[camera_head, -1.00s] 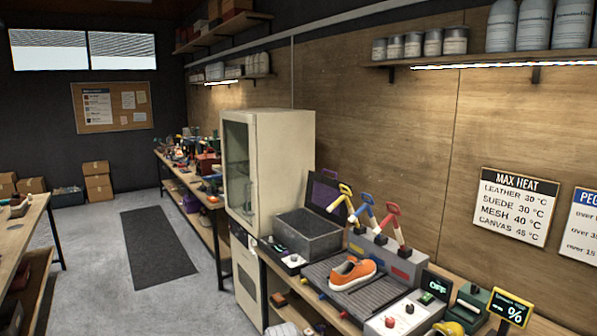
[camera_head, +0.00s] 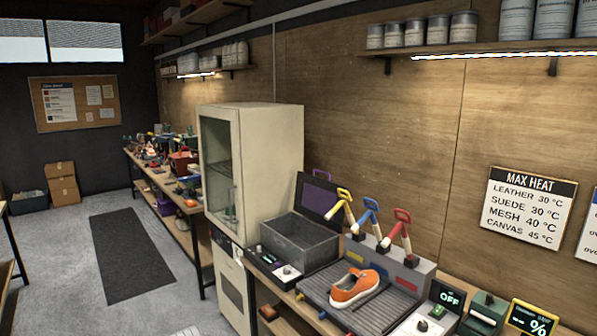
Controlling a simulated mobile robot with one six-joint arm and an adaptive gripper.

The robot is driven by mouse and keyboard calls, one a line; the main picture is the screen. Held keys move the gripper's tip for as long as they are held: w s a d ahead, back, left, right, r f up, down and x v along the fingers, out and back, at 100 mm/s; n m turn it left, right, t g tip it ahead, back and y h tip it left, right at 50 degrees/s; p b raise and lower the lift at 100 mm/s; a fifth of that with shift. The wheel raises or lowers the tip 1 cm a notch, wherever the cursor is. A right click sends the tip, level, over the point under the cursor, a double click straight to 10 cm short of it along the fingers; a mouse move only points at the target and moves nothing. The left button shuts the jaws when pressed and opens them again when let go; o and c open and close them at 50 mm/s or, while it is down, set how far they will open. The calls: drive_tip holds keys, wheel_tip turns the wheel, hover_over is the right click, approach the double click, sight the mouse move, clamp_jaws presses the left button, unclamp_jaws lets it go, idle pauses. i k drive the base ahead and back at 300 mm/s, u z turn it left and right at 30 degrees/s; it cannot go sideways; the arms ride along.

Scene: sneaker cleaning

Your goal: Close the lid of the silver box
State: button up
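The grey metal box (camera_head: 293,247) stands on the workbench, right of the tall cream cabinet. Its dark lid (camera_head: 318,196) is raised at the back, with a purple handle (camera_head: 322,174) on top. The inside of the box looks empty from here, though its floor is only partly visible. My gripper is not in view.
An orange shoe (camera_head: 354,287) lies on a ribbed grey mat (camera_head: 385,310) right of the box. Yellow, blue and red-handled tools (camera_head: 370,216) stand in a grey holder (camera_head: 395,266) behind it. The cream cabinet (camera_head: 262,160) stands close on the left.

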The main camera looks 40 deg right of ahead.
sight(315, 203)
drive_tip(key=i, duration=0.75)
drive_tip(key=z, duration=0.65)
drive_tip(key=i, duration=1.05)
drive_tip(key=z, duration=0.55)
drive_tip(key=k, duration=0.95)
drive_tip(key=z, duration=0.1)
drive_tip(key=i, duration=0.65)
drive_tip(key=z, duration=0.05)
